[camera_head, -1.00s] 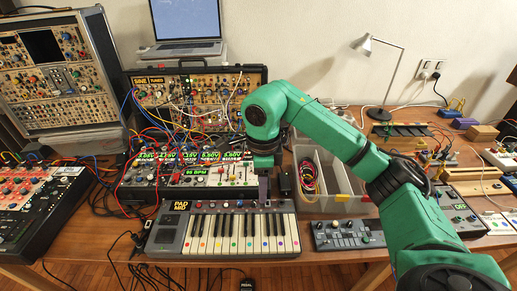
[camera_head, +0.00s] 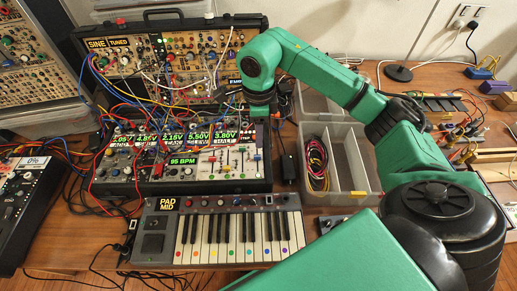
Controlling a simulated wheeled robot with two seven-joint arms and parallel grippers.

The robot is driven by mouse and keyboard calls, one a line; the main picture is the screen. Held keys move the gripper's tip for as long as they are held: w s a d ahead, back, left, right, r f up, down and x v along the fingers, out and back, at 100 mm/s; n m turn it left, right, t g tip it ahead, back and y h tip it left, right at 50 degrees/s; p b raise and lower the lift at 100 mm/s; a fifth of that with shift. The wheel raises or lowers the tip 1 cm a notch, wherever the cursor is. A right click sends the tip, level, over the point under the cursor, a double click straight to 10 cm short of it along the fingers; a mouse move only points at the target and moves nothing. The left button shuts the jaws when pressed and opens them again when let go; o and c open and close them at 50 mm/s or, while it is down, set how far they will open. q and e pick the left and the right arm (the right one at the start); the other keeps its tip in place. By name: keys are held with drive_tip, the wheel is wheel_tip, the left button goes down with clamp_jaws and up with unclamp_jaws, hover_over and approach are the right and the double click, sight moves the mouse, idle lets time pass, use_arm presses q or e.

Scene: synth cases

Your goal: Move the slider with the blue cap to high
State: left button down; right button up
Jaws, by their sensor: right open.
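The slider panel (camera_head: 234,174) is a pale section at the right end of the black synth box, with several upright slots and coloured caps. A small cap that looks blue (camera_head: 257,157) sits on the rightmost slot, around mid-height; its colour is hard to be sure of at this size. My right gripper (camera_head: 262,112) points down over the back right edge of the box, behind the sliders in the picture and apart from the caps. It is open; its fingers are small and partly hidden. My left gripper is not in view.
A keyboard (camera_head: 156,219) lies in front of the box. A divided bin (camera_head: 347,150) with coiled cables stands to the right, with a small black block (camera_head: 289,167) between. A patch-cabled synth case (camera_head: 180,68) stands behind. Loose cables crowd the left.

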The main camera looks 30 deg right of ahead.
sight(259, 156)
wheel_tip(259, 156, down, 10)
drive_tip(key=shift+w+d+f+p, duration=0.1)
drive_tip(key=shift+w+p, duration=0.05)
drive_tip(key=shift+p, duration=0.65)
drive_tip(key=c, duration=0.7)
clamp_jaws()
drive_tip(key=shift+w, duration=0.1)
